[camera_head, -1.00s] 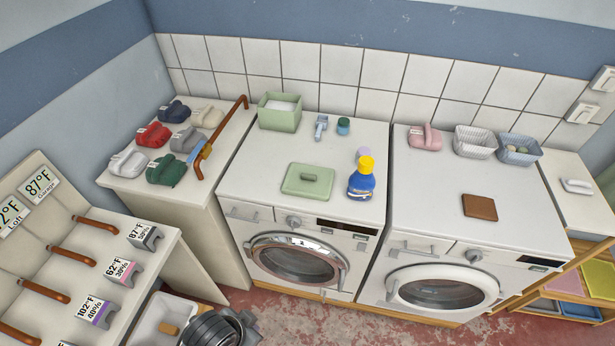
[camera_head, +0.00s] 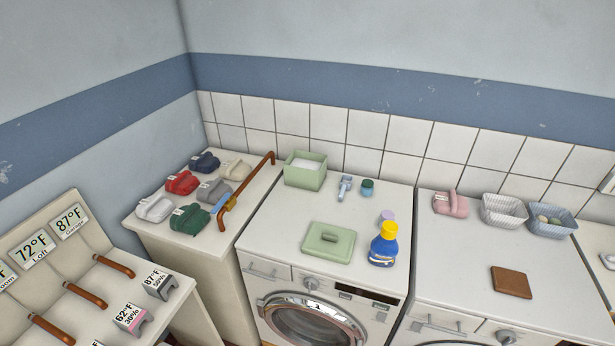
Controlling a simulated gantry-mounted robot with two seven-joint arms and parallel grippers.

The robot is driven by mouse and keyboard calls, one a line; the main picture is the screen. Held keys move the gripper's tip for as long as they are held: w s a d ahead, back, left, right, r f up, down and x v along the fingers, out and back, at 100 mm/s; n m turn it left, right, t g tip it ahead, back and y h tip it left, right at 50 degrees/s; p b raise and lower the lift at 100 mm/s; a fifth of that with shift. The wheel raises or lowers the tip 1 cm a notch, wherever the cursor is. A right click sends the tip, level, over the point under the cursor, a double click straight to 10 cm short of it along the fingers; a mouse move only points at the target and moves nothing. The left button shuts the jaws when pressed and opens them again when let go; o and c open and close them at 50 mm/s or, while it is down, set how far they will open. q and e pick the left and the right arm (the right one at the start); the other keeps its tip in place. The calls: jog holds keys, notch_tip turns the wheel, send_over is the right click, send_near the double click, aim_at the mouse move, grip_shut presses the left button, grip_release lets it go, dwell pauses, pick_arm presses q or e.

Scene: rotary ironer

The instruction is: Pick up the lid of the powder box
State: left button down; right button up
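The green lid (camera_head: 328,243) with a raised handle bar lies flat on top of the left washing machine, near its front edge. The green powder box (camera_head: 304,171) stands open at the back left of the same machine top, with white powder showing inside. The lid is apart from the box, in front of it and a little to the right. Neither of my grippers shows in the head view.
A blue bottle with a yellow cap (camera_head: 383,245) stands close to the lid's right, a lilac round item (camera_head: 387,216) behind it. A light blue tool (camera_head: 344,187) and teal jar (camera_head: 367,187) stand right of the box. A copper pipe (camera_head: 243,184) runs along the left counter (camera_head: 190,244).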

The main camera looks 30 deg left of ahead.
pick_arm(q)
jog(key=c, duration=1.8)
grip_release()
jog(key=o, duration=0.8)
